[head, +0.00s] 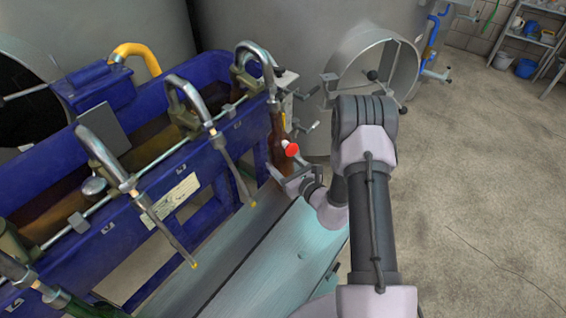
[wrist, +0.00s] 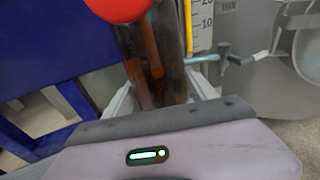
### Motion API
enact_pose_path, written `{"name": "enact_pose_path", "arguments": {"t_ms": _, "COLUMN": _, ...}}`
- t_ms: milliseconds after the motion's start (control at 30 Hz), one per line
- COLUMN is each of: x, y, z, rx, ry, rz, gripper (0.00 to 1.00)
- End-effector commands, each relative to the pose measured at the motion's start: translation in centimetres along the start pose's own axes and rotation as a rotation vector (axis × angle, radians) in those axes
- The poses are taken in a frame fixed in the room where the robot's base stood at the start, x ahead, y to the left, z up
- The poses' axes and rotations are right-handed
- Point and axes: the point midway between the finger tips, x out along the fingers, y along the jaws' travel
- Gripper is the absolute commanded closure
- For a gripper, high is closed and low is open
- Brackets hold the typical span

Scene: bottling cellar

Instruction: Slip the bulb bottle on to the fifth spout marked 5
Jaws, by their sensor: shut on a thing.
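The brown glass bottle (head: 277,142) stands nearly upright under the farthest visible curved metal spout (head: 262,58) of the blue filler. My gripper (head: 292,180) is shut on its lower part. In the wrist view the bottle (wrist: 171,75) is between my fingers (wrist: 160,100), and a rod like the spout's tube shows inside its glass, ending above the bottom. The bottle's mouth is out of the wrist view and hard to make out in the head view. A red ball (head: 291,149) sits close in front of the bottle. No spout number is readable.
Other spouts (head: 188,98) hang empty along the blue trough (head: 195,160), nearer to me. A teal board (head: 265,265) lies below them. A steel tank with a round open hatch (head: 345,55) stands behind.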

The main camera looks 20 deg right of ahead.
Motion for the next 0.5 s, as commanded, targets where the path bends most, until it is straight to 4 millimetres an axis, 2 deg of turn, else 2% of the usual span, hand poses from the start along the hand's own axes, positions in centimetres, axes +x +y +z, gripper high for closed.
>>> {"name": "enact_pose_path", "arguments": {"t_ms": 500, "x": 0.02, "y": -0.04, "z": -0.74, "rx": 0.000, "ry": -0.001, "rz": -0.001, "gripper": 1.00}}
